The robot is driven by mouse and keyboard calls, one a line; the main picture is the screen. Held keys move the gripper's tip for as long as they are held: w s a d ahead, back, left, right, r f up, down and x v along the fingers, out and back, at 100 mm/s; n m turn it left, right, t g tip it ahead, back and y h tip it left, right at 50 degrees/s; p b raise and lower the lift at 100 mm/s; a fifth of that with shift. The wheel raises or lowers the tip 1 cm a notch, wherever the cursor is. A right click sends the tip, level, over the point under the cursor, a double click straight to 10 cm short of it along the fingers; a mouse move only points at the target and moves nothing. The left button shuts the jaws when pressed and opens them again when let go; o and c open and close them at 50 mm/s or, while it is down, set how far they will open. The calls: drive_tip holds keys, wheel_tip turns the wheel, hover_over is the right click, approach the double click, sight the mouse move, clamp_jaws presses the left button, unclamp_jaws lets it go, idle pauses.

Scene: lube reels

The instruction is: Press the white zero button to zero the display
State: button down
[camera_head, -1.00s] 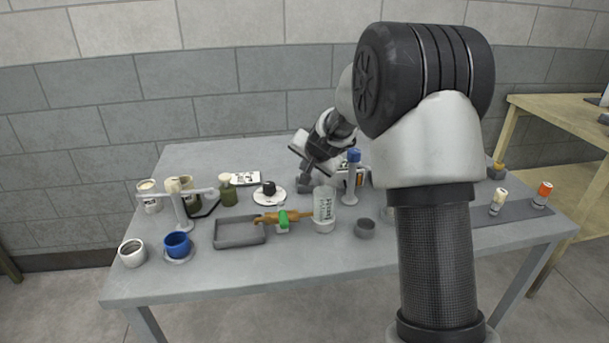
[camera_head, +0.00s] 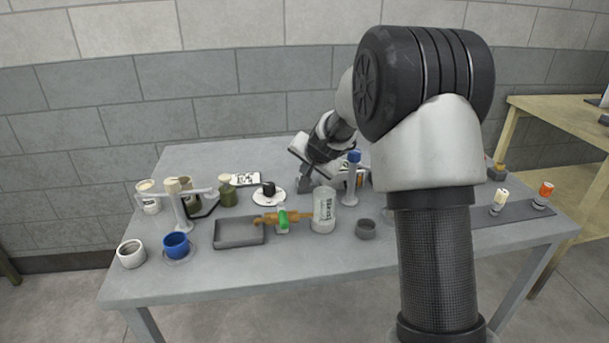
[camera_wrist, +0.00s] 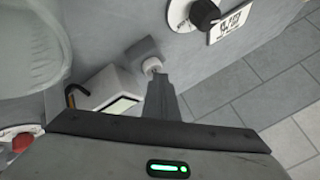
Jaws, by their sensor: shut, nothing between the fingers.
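The white button (camera_wrist: 151,64) is a small round cap on the side of a grey block (camera_wrist: 138,50), near the top middle of the wrist view. My gripper (camera_wrist: 159,80) is shut and empty, its tips at the near edge of the button; I cannot tell whether they touch it. A white device (camera_wrist: 92,90) with a pale, blank-looking display (camera_wrist: 120,107) stands just left of the fingers. In the head view my gripper (camera_head: 306,178) is small and low over the back of the table, and the button cannot be made out.
A black knob on a white dial (camera_wrist: 184,12) and a printed card (camera_wrist: 231,22) lie beyond the block. A red button (camera_wrist: 22,142) shows at left. In the head view a clear labelled jar (camera_head: 324,210), a blue-topped stand (camera_head: 352,180) and a grey tray (camera_head: 238,244) stand nearby.

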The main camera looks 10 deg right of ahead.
drive_tip(key=shift+r+p, duration=0.65)
drive_tip(key=shift+r, duration=0.15)
wheel_tip(320, 180, up, 5)
drive_tip(key=p, duration=0.4)
drive_tip(key=shift+r, duration=0.1)
idle(0.4)
